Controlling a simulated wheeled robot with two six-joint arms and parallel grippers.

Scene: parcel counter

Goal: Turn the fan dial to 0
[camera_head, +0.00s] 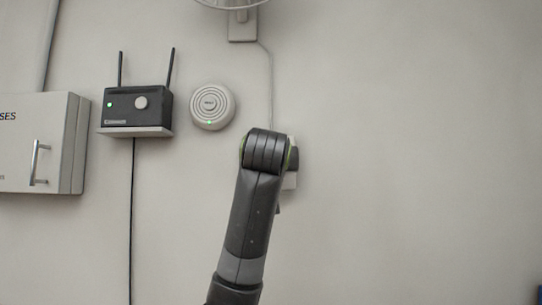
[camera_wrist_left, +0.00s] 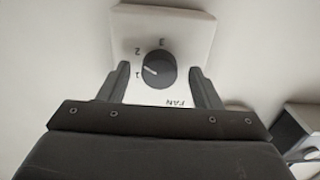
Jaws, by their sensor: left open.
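The fan dial (camera_wrist_left: 159,69) is a round dark knob on a pale wall plate (camera_wrist_left: 185,22), seen upside down in the left wrist view. The marks 1, 2 and 3 and the word FAN show around it. Its white pointer line is near the 1. My left gripper (camera_wrist_left: 160,70) is open, with one finger on each side of the dial and a gap to it on both sides. In the head view my arm hides the dial and the gripper; only an edge of the plate (camera_head: 290,181) shows. My right gripper is in neither view.
A round white wall device (camera_head: 211,107) and a dark router (camera_head: 138,106) on a small shelf are left of my arm. A cabinet (camera_head: 35,143) hangs far left. The fan's base (camera_head: 242,27) is above, with a cord running down.

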